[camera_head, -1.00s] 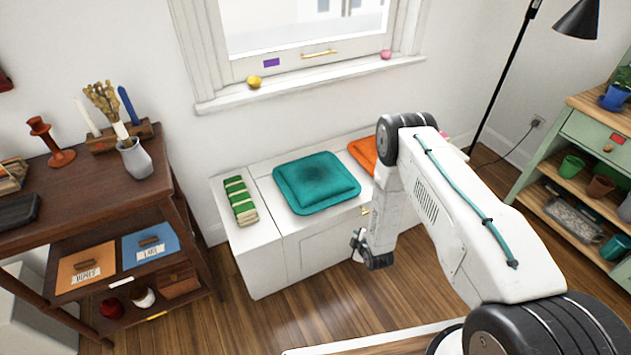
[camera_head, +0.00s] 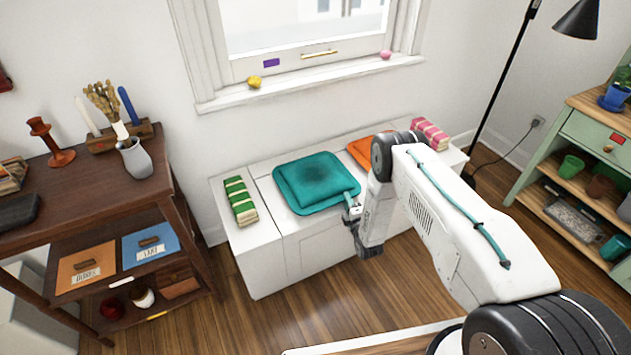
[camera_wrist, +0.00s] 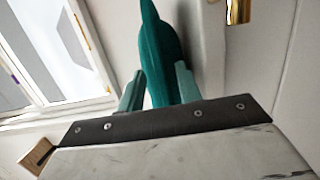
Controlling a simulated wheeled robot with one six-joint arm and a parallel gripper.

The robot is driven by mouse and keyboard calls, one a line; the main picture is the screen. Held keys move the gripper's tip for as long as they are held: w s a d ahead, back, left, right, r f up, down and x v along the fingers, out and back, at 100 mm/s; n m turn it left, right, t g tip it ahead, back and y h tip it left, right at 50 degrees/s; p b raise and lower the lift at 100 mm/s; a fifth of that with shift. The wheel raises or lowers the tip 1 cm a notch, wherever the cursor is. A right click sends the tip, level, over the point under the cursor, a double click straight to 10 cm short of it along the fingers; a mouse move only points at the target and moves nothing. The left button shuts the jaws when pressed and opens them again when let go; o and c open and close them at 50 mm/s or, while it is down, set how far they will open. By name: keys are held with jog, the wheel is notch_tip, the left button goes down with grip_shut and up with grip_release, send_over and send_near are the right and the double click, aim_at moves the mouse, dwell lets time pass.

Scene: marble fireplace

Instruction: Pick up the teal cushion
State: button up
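The teal cushion (camera_head: 315,180) lies flat on the left-middle part of the white bench's top. My gripper (camera_head: 350,202) is at the cushion's front right corner. In the wrist view, the cushion's edge (camera_wrist: 158,60) shows edge-on between the two fingers of my gripper (camera_wrist: 158,90). The fingers lie close on either side of the edge. I cannot tell whether they press on it. The cushion still rests on the bench.
The white bench (camera_head: 258,246) stands under the window. A green striped stack (camera_head: 240,200) lies left of the cushion. An orange cushion (camera_head: 362,150), partly hidden by my arm, and a pink stack (camera_head: 430,133) lie to the right. A dark wooden shelf (camera_head: 85,195) stands at left.

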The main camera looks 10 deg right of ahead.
jog(key=shift+w, duration=0.4)
grip_shut()
jog(key=shift+r, duration=0.1)
